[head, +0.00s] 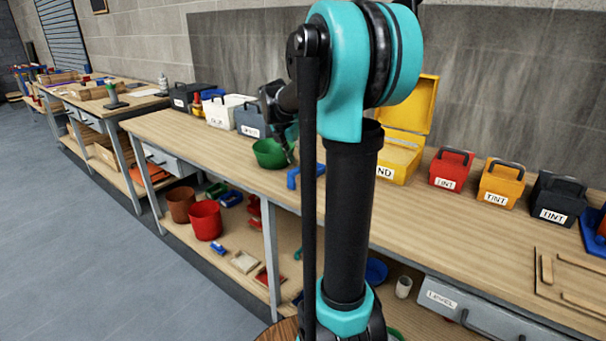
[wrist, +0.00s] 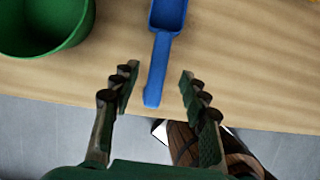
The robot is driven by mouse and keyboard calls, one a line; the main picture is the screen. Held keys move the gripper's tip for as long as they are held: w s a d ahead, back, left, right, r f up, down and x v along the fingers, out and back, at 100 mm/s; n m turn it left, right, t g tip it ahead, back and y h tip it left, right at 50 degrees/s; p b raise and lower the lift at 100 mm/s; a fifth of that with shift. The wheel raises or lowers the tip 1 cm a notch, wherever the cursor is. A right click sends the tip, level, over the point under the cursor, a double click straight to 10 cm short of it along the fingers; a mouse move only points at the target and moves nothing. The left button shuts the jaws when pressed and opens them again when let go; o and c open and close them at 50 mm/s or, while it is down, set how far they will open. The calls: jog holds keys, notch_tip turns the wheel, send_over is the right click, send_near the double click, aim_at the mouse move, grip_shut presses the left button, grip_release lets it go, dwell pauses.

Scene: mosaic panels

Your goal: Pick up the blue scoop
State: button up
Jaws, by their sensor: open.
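The blue scoop (wrist: 154,70) lies on the wooden bench top in the wrist view, its bowl at the upper edge and its handle pointing down toward the bench edge. My gripper (wrist: 157,82) is open, with one finger on each side of the handle in the picture. I see a gap on both sides and cannot tell the height between fingers and handle. In the head view, the blue scoop (head: 293,178) shows partly, with my arm covering the rest.
A green bucket (wrist: 45,25) stands left of the scoop, also visible in the head view (head: 268,154). Labelled boxes line the back of the bench, including a yellow box (head: 400,160) with its lid up. Below, a shelf holds a red bucket (head: 206,220).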

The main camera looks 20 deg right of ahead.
aim_at(300, 167)
jog(key=x, duration=0.5)
jog(key=shift+w, duration=0.15)
grip_shut()
